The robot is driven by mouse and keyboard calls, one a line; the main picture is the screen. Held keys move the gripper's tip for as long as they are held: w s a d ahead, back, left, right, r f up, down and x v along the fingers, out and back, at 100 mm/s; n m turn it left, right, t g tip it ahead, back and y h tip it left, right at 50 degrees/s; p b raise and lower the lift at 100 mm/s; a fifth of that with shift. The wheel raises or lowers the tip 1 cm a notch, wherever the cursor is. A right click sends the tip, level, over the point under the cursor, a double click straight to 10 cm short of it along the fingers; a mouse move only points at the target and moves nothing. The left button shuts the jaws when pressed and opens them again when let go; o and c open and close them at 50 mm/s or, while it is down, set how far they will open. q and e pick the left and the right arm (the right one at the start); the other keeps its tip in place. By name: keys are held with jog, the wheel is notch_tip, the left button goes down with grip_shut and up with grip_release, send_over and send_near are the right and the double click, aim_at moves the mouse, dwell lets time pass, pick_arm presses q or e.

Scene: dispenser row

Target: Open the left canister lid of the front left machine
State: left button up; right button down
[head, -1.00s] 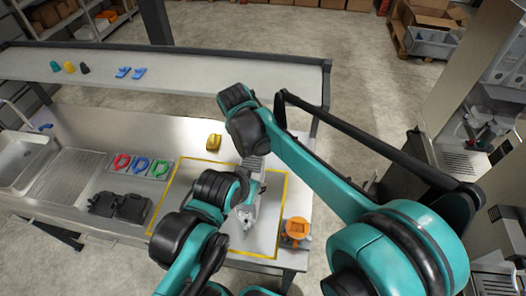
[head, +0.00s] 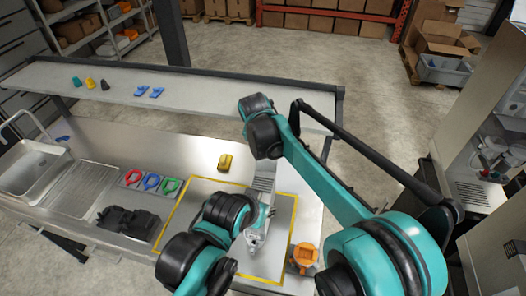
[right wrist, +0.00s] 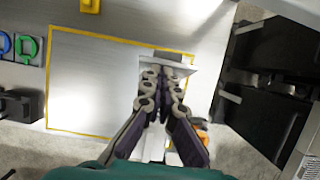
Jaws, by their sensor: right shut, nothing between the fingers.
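A steel dispenser machine (head: 470,187) stands at the right edge in the head view, cut off by the frame. Part of a second machine (head: 495,245) shows nearer, at the lower right. I cannot tell which is the front left one, and no canister lid shows clearly. My right gripper (right wrist: 162,78) is shut and empty in the right wrist view, pointing away over the right part of the yellow-outlined area. It also appears in the head view (head: 257,222), well left of the machines and partly hidden by black arm joints. My left gripper cannot be made out.
The counter holds a yellow object (head: 225,162), coloured rings (head: 152,182), a dark object (head: 128,222) and an orange object (head: 304,256) close right of the gripper. A sink (head: 30,165) is at the left. A raised shelf (head: 200,92) runs behind. Open floor lies beyond.

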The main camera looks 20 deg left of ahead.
dwell(0.4)
jog(key=v, duration=1.2)
